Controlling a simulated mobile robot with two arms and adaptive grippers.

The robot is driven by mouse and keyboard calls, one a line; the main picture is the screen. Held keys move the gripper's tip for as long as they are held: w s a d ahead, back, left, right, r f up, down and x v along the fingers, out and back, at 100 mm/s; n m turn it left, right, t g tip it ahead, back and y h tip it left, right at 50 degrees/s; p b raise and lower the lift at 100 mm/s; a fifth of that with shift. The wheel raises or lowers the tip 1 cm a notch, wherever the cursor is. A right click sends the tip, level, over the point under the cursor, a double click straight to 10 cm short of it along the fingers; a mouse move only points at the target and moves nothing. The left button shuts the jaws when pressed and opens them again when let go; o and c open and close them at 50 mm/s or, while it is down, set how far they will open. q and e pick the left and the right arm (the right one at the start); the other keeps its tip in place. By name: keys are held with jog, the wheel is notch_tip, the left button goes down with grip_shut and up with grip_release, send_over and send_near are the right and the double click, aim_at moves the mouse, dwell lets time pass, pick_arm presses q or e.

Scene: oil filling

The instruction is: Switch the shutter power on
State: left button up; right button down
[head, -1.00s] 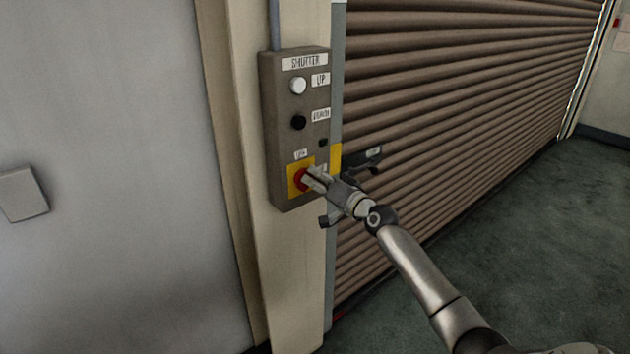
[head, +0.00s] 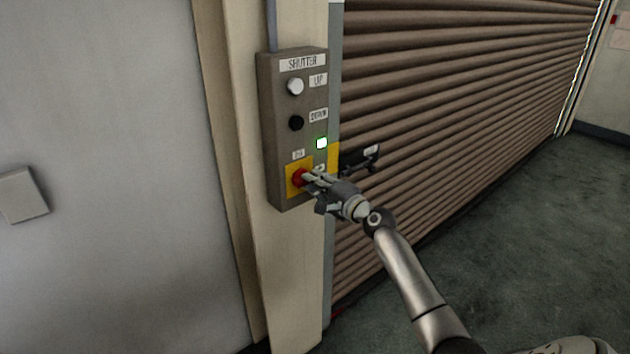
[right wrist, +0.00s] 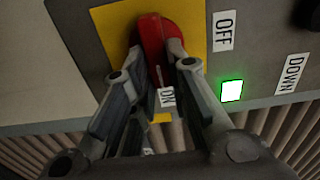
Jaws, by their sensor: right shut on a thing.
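The shutter control box (head: 265,130) is mounted on the cream post. Its red rotary power switch (head: 299,177) sits on a yellow plate at the bottom; the switch also shows in the right wrist view (right wrist: 157,38). My right gripper (head: 309,178) is at the switch, its fingers (right wrist: 160,62) shut on the two sides of the red handle. The handle points toward the ON label (right wrist: 166,97), away from the OFF label (right wrist: 223,31). A small indicator lamp (head: 321,143) glows green, also bright in the right wrist view (right wrist: 232,91). My left gripper is not in view.
The white UP button (head: 295,86) and black DOWN button (head: 296,123) sit above the switch. The closed brown slatted shutter (head: 450,90) lies to the right. A dark latch (head: 360,160) juts out beside the box.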

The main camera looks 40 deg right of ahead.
jog(key=shift+m, duration=0.3)
jog(key=c, duration=1.4)
grip_release()
jog(key=s, duration=0.8)
jog(key=s+d, duration=0.1)
jog(key=s, duration=0.3)
